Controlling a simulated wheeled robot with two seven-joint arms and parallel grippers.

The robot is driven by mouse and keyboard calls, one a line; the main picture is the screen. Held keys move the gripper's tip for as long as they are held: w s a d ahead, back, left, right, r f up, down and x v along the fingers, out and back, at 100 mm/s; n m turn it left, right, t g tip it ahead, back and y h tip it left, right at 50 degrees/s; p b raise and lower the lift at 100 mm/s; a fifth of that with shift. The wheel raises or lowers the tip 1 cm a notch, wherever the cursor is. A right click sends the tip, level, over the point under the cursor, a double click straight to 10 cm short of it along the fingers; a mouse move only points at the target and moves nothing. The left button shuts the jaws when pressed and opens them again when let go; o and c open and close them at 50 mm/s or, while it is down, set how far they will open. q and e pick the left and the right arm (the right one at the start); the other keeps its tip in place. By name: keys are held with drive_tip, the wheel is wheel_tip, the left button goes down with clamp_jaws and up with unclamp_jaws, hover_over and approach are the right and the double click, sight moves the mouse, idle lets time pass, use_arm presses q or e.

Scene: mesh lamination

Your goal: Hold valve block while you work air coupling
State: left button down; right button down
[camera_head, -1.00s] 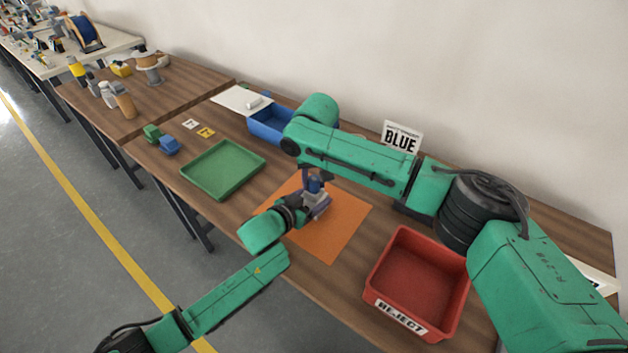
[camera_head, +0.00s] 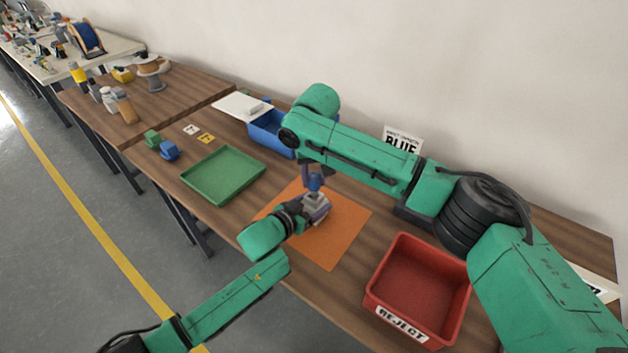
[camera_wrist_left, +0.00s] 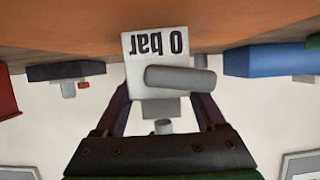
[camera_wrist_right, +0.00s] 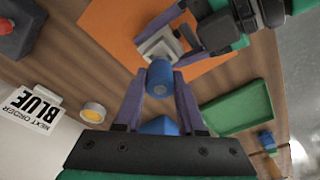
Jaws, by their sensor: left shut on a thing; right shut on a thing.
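The valve block (camera_head: 316,205) is a light grey block over the orange mat. In the left wrist view the block (camera_wrist_left: 138,45) has an upside-down "0 bar" label and a grey cylinder (camera_wrist_left: 183,79) across it. My left gripper (camera_head: 304,214) is shut on the block from its side. The air coupling (camera_head: 315,183) is a small blue cylinder just above the block. My right gripper (camera_head: 312,172) is shut on it from above. The coupling (camera_wrist_right: 160,77) also shows between the right fingers; I cannot tell whether it touches the block.
The orange mat (camera_head: 340,245) lies beneath. A red REJECT bin (camera_head: 412,285) stands to the right, a green tray (camera_head: 222,175) to the left. A blue bin (camera_head: 265,130) and a BLUE sign (camera_head: 402,140) are behind. Blue (camera_head: 170,151) and green (camera_head: 153,139) pieces lie at the far left.

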sight(314, 175)
drive_tip(key=shift+r, duration=2.25)
use_arm(q)
unclamp_jaws()
drive_tip(key=v, duration=1.1)
drive_tip(key=shift+s+a+f, duration=0.1)
drive_tip(key=shift+a, duration=0.1)
drive_tip(key=shift+s+a+r, duration=0.2)
drive_tip(key=shift+s+r, duration=0.05)
drive_tip(key=shift+s, duration=0.1)
use_arm(e)
drive_tip(key=shift+f, duration=0.1)
